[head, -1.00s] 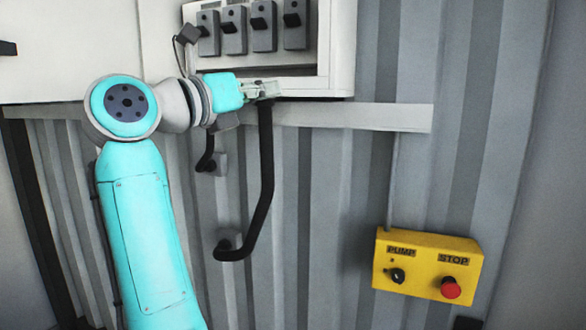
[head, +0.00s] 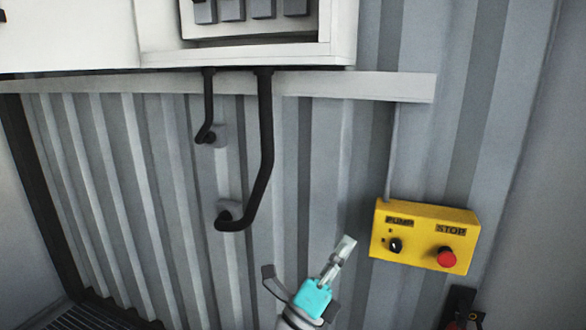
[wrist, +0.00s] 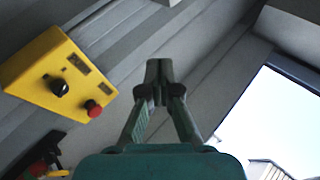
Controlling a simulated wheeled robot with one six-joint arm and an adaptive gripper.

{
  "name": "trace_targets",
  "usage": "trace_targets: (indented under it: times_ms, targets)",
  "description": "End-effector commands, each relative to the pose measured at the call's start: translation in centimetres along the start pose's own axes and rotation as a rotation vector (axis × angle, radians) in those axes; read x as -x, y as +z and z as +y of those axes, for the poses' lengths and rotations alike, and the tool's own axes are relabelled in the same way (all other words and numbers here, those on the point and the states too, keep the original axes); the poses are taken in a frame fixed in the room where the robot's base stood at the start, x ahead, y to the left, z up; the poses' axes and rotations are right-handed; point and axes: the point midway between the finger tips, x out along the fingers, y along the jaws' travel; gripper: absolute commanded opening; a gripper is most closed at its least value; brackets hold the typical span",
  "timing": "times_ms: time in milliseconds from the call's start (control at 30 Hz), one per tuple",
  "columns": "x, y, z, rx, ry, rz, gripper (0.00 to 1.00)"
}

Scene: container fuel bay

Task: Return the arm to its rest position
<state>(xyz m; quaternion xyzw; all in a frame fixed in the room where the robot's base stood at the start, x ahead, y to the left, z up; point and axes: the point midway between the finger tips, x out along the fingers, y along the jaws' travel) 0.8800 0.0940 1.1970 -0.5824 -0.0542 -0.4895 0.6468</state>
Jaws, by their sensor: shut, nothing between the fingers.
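My gripper (head: 340,257) is low in the head view, in front of the corrugated wall and left of the yellow pump box. Its fingers point up and to the right, and most of my arm is out of the picture. In the wrist view my gripper (wrist: 158,68) shows with its fingertips together and nothing between them. It touches nothing that I can see.
The yellow box (head: 424,238) has a black knob (head: 395,245) and a red stop button (head: 446,257). A white cabinet (head: 250,54) with switches hangs above, with black pipes (head: 266,140) below it. A bright opening (wrist: 275,115) shows right in the wrist view.

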Motion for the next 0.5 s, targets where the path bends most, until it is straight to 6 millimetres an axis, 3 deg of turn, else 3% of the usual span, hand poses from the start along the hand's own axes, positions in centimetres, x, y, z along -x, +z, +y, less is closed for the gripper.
trace_targets:
  times_ms: [100, 500]
  targets:
    - [2.5, -3.4, 1.2, 0.113, -0.023, -0.066, 0.0]
    - [10.7, -13.1, 3.0, 0.473, -0.061, -0.307, 0.0]
